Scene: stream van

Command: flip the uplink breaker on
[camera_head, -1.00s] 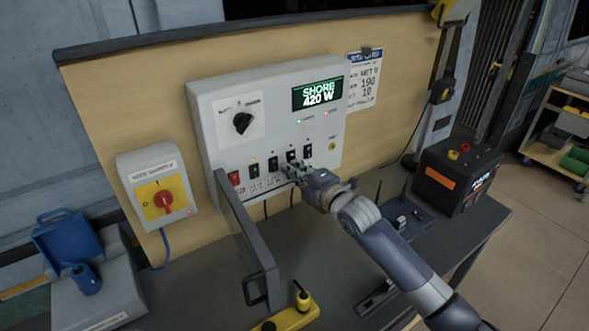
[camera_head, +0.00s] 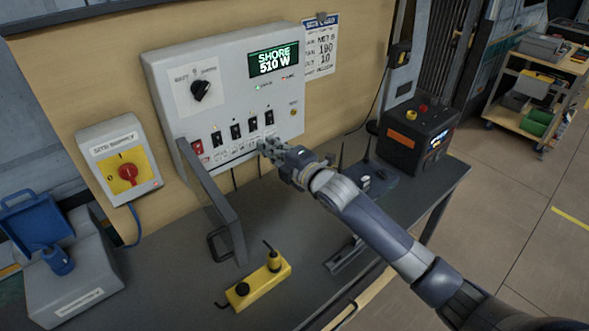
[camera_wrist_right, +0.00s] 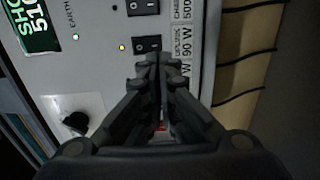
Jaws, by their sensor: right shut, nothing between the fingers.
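The breaker panel (camera_head: 222,95) is a pale box with a row of black rocker switches and one red switch (camera_head: 197,147). Its display (camera_head: 273,62) reads SHORE 510 W. The uplink breaker (camera_head: 252,123) is the black rocker second from the right. My right gripper (camera_head: 264,146) is shut and empty, just below the switch row. Its fingertips (camera_wrist_right: 156,62) appear just below the uplink breaker in the wrist view. My left gripper is out of view.
An open grey panel door (camera_head: 212,200) sticks out left of my right gripper. A yellow pendant box (camera_head: 262,286) lies on the bench. A yellow-and-red rotary switch box (camera_head: 120,165) hangs at left. A black power unit (camera_head: 418,137) stands at right.

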